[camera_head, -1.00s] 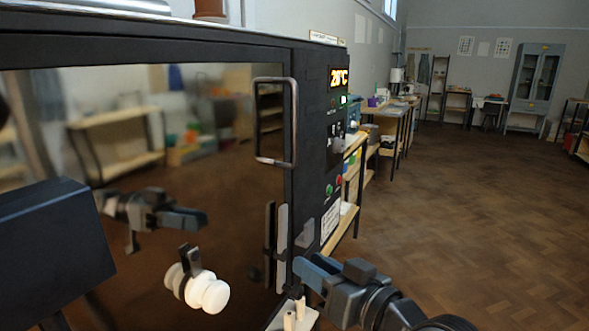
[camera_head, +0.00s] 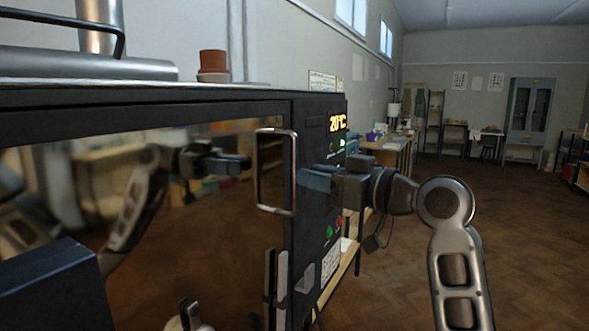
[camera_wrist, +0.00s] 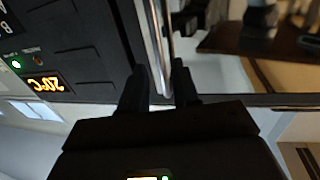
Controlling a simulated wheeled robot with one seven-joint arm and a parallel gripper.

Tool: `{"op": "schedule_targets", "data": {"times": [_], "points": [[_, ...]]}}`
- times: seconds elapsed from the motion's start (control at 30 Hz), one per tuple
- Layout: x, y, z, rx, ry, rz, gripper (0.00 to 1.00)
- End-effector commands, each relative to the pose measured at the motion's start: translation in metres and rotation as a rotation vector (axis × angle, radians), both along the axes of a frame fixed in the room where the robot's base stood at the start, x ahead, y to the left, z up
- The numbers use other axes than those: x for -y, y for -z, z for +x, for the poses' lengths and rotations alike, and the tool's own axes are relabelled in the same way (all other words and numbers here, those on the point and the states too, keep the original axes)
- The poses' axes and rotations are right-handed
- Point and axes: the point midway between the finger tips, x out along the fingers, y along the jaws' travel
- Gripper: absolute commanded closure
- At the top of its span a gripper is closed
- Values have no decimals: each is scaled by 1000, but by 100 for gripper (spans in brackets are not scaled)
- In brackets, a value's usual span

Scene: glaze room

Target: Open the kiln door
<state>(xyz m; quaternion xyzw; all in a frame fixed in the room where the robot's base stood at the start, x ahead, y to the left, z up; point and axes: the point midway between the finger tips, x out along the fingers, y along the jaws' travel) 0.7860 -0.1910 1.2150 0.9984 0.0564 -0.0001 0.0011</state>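The kiln door (camera_head: 215,245) is a dark, glossy panel that reflects the room and my arm. It looks shut against the black frame. Its metal bar handle (camera_head: 293,175) stands upright near the door's right edge. My gripper (camera_head: 303,179) is at handle height, just right of the bar in the head view. In the wrist view the handle (camera_wrist: 156,35) runs down between the two fingers of my open gripper (camera_wrist: 161,80). A gap shows beside the bar, and I cannot tell whether either finger touches it.
A control panel with a lit 20°C display (camera_head: 338,122) is right of the door. A latch-like metal piece (camera_head: 281,285) sits below the handle. A terracotta pot (camera_head: 213,65) stands on top. Worktables (camera_head: 390,155) line the wall behind; the floor (camera_head: 530,240) at right is clear.

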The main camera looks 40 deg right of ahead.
Motion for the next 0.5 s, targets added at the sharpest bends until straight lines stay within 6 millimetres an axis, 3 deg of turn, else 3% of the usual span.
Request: {"op": "schedule_targets", "data": {"times": [0.2,0.5], "points": [[-4,-1,34,-2,-1,1,70],[-7,0,53,0,0,0,70]]}}
